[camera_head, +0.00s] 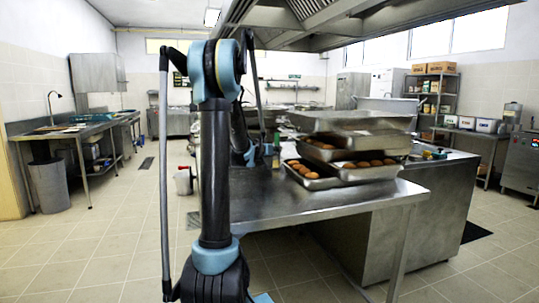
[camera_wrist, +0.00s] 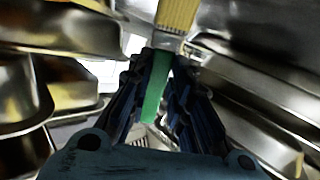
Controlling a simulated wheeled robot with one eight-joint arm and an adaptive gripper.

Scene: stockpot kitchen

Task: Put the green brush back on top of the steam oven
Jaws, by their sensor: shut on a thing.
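The green brush (camera_wrist: 155,90) is between the fingers of my gripper (camera_wrist: 166,62) in the wrist view. Its green handle is gripped, and a pale metal band and yellow bristles extend beyond the fingertips toward the top of the picture. My gripper is shut on the handle. I cannot tell for certain which appliance is the steam oven.
Steel trays (camera_head: 345,122) with brown round items are stacked on the steel table (camera_head: 310,203), close to my arm. In the wrist view, steel pans (camera_wrist: 75,85) crowd both sides of the gripper. A shelf rack (camera_head: 440,100) stands behind at right. Tiled floor is open at left.

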